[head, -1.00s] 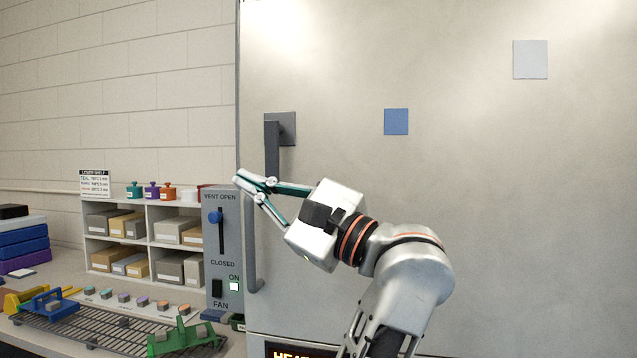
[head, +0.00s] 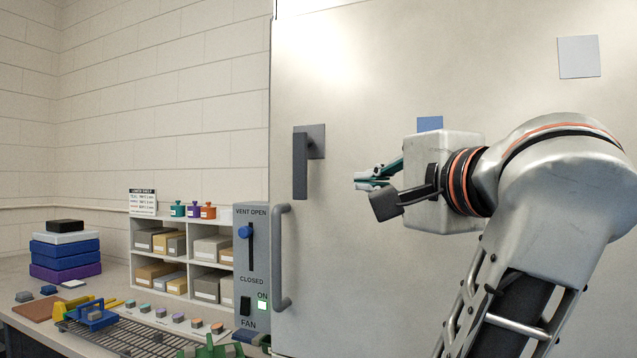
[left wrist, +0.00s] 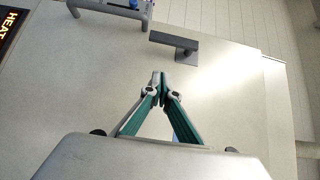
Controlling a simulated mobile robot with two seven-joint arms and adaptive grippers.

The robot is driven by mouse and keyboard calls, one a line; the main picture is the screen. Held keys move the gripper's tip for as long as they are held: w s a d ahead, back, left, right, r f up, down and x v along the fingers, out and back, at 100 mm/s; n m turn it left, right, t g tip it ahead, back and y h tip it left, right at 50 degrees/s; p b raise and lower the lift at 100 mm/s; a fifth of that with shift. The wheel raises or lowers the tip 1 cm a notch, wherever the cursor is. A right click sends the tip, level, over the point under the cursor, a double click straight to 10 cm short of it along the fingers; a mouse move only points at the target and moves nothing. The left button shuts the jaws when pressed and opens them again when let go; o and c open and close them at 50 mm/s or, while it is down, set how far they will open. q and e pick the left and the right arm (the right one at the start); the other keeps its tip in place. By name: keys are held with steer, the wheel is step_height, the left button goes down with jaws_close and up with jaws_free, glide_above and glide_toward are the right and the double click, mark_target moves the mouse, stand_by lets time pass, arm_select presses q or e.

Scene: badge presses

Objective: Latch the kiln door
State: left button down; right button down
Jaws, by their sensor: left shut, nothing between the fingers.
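The kiln door (head: 350,270) is a large pale metal panel filling the right of the head view. Its dark grey latch handle (head: 300,166) hangs straight down from a square mounting plate; it also shows in the left wrist view (left wrist: 174,40). A grey vertical pull bar (head: 282,258) is on the door's left edge. My left gripper (head: 358,181) is shut and empty, to the right of the latch handle and apart from it. In the left wrist view its fingertips (left wrist: 159,77) meet, short of the handle. My right gripper is not in view.
A control panel (head: 250,290) with a blue vent slider and a lit fan switch stands left of the door. Blue and white squares are on the door.

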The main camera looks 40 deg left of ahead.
mark_target(304, 166)
arm_select(q)
steer(key=x, duration=0.4)
steer(key=s+a+x, duration=0.1)
steer(key=x, duration=0.3)
steer(key=s+x, duration=0.1)
steer(key=x, duration=0.3)
steer(key=shift+a+b, duration=0.3)
steer(key=shift+a, duration=0.35)
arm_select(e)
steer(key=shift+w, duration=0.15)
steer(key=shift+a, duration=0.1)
arm_select(q)
steer(key=shift+s+a+f+m+y+b, duration=0.1)
steer(key=shift+a+f+m+y+b, duration=0.15)
steer(key=shift+a+m+y+b, duration=0.05)
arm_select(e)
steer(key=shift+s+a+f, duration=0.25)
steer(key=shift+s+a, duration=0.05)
